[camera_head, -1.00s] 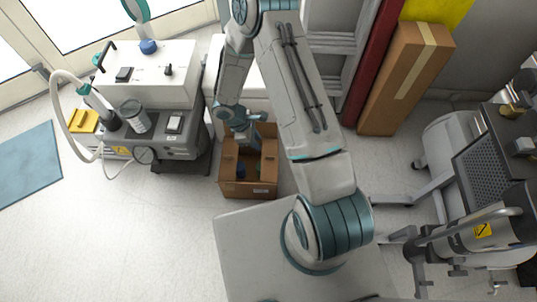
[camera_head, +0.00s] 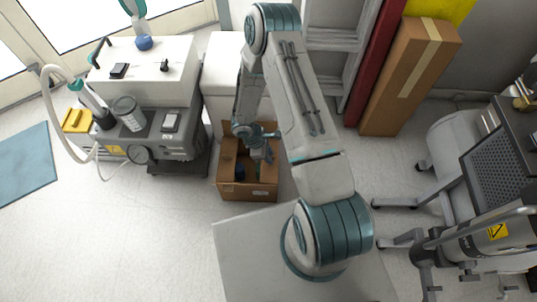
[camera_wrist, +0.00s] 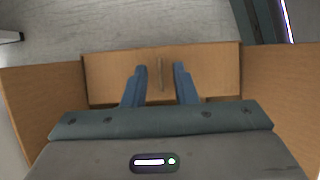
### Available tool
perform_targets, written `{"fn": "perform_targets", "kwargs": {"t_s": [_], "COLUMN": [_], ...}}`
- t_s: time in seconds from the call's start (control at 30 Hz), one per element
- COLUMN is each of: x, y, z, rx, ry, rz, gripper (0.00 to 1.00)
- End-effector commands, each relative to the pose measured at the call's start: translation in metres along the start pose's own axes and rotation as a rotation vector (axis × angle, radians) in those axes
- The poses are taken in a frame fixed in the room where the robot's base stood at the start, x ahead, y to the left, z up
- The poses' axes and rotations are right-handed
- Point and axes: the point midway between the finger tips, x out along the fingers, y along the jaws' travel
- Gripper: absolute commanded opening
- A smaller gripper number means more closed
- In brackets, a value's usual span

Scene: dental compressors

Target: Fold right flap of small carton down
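The small carton (camera_head: 248,188) is an open brown cardboard box on the floor, with a dark blue item (camera_head: 239,173) inside. My gripper (camera_head: 268,155) is over the right part of the carton, pointing down; its fingertips are hard to make out there. In the wrist view, my gripper's two blue fingers (camera_wrist: 160,72) are apart with a gap between them. A brown cardboard panel (camera_wrist: 215,72) with a thin upright mark lies beyond them. More cardboard panels stand at the left (camera_wrist: 35,105) and right (camera_wrist: 285,95). Contact between fingers and cardboard cannot be told.
A white and grey compressor unit (camera_head: 150,75) stands left of the carton, with a white cabinet (camera_head: 222,75) behind. A tall carton (camera_head: 410,75) leans at the back right. Wheeled equipment (camera_head: 450,170) stands right. Floor left of the carton is clear (camera_head: 110,230).

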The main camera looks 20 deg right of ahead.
Motion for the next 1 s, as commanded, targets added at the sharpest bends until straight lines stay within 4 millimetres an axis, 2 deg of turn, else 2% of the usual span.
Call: {"fn": "perform_targets", "kwargs": {"t_s": [0.03, 0.1, 0.33, 0.6, 0.93, 1.0], "x": [-0.0002, -0.0002, 0.0005, 0.0026, 0.0022, 0.0022], "y": [0.0000, 0.0000, 0.0001, 0.0005, -0.0001, -0.0002], "z": [0.0000, 0.0000, -0.0014, -0.0077, -0.0079, -0.0079], "rx": [0.000, 0.000, -0.002, 0.000, 0.000, -0.001], "ry": [0.000, 0.000, -0.012, -0.122, -0.132, -0.132], "rz": [0.000, 0.000, 0.001, 0.002, 0.000, 0.000], "gripper": [0.14, 0.00, 0.00, 0.00, 0.00, 0.22]}}
